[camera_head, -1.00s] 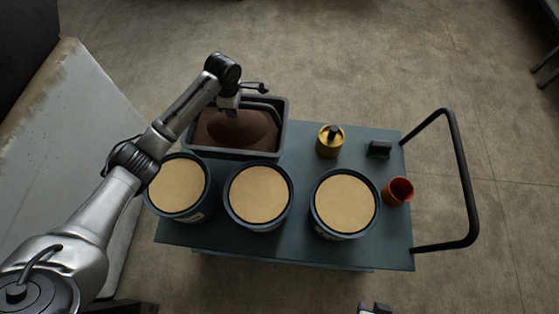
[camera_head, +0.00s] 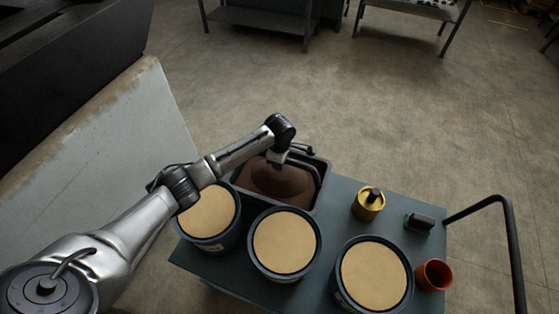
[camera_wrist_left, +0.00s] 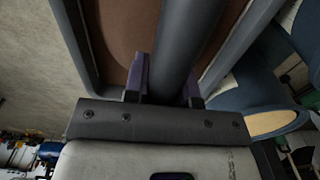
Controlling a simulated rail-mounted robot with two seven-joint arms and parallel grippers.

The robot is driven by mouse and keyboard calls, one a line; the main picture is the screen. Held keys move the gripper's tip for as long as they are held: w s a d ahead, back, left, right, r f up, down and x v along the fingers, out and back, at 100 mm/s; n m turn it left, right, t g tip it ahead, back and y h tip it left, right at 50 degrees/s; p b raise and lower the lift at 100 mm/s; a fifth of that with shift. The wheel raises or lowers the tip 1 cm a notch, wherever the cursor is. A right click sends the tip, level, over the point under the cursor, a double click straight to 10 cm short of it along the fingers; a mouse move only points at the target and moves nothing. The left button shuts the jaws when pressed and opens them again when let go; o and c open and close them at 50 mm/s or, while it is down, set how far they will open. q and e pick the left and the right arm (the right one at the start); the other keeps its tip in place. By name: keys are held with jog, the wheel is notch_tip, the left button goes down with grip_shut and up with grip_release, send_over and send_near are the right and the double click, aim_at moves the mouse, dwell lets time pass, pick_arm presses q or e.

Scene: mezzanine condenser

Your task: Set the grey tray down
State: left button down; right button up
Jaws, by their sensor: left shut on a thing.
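The grey tray (camera_head: 323,184) holds a mound of brown material (camera_head: 275,180) and has a dark bar handle across it. It is at the far left corner of the blue-grey cart (camera_head: 338,218); I cannot tell whether its base touches the cart top. My left gripper (camera_head: 277,159) is over the tray. In the left wrist view its purple-padded fingers (camera_wrist_left: 164,86) are shut on the tray's round bar handle (camera_wrist_left: 186,38), with the brown contents behind. My right gripper is out of view.
Three tubs with tan tops (camera_head: 207,210), (camera_head: 284,242), (camera_head: 374,275) stand along the cart's near side, close to the tray. A brass container (camera_head: 368,204), a dark green block (camera_head: 419,222) and an orange cup (camera_head: 433,275) stand to the right. A pale slab (camera_head: 120,130) is at left.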

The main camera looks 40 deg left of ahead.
pick_arm(q)
notch_tip(320, 180, down, 3)
jog(key=shift+w+r+b, duration=0.1)
jog(key=shift+r+b, duration=0.1)
jog(key=shift+b, duration=0.2)
jog(key=c, duration=1.4)
grip_release()
jog(key=shift+f, duration=0.3)
jog(key=o, duration=0.3)
jog(key=shift+a, duration=0.1)
jog(key=shift+o, duration=0.8)
notch_tip(320, 180, up, 12)
jog(key=p, duration=0.3)
jog(key=shift+r, duration=0.15)
